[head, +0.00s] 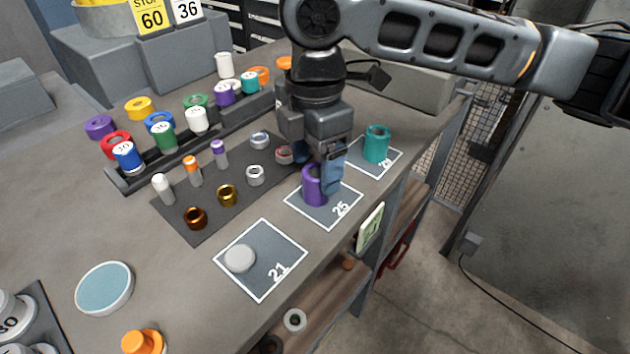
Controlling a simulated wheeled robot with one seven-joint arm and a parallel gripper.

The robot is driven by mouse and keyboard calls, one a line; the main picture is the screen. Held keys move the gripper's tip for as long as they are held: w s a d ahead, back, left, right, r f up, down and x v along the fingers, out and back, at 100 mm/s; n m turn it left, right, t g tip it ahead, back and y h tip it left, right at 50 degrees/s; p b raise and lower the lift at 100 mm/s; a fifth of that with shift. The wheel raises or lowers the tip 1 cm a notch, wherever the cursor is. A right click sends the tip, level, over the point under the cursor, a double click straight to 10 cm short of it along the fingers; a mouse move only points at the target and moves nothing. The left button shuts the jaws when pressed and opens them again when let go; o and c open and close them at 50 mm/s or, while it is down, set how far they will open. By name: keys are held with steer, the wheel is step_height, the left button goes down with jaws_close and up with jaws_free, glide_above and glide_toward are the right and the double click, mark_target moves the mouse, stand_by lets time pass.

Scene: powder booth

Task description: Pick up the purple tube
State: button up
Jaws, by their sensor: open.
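The purple tube (312,187) stands upright on the dark square marked 25, which has a white border. My gripper (328,182) points down right at the tube, and its blue-grey fingers are low beside it. The near finger covers the tube's right part. The jaws are open. Whether a finger touches the tube, and where the far finger is, I cannot tell.
A teal tube (376,143) stands on the square behind, to the right. A white disc (240,258) lies on the square marked 21 (272,282). A dark mat (192,227) with small rings and vials lies to the left. The table's edge is close on the right.

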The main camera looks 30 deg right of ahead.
mark_target(315, 184)
steer(key=shift+s+a+f, duration=0.1)
steer(key=shift+f, duration=2.15)
steer(key=c, duration=1.2)
